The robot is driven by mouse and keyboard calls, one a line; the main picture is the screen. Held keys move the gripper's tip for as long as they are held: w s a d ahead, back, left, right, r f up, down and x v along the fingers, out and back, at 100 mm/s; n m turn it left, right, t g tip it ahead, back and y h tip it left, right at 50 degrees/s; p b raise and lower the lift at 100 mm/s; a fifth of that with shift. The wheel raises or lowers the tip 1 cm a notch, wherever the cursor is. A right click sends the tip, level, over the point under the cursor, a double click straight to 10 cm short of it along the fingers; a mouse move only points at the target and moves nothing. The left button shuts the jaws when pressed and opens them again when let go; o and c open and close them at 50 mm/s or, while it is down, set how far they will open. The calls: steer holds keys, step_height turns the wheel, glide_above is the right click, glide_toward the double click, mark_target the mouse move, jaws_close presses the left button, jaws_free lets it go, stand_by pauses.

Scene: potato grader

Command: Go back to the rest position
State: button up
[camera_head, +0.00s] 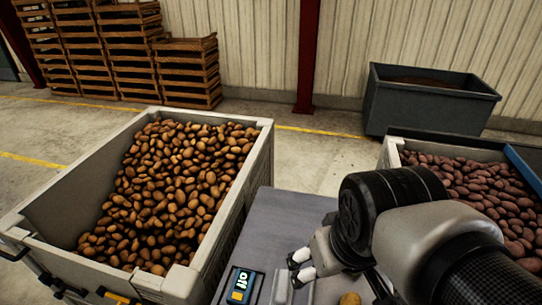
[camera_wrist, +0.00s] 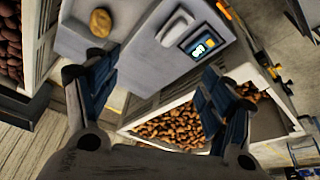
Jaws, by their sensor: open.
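My gripper (camera_head: 301,268) is open and empty above the grey table (camera_head: 285,215) between the two potato crates. Its two spread fingers also show in the wrist view (camera_wrist: 155,92), with nothing between them. A single tan potato (camera_head: 350,299) lies on the table, partly cut off by the lower picture edge. It shows whole in the wrist view (camera_wrist: 101,21), beyond the left finger.
A pale crate of brown potatoes (camera_head: 262,128) stands left of the table. A crate of reddish potatoes (camera_head: 391,152) stands right. A device with a lit display (camera_head: 240,284) is at the table's front. A dark grey bin (camera_head: 430,108) and stacked wooden crates (camera_head: 187,72) stand behind.

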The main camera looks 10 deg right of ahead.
steer(key=shift+s+a+t, duration=0.15)
steer(key=shift+s+a, duration=0.25)
steer(key=shift+s, duration=0.5)
steer(key=shift+s+a+t, duration=0.15)
steer(key=shift+s+a, duration=0.2)
steer(key=shift+s, duration=0.5)
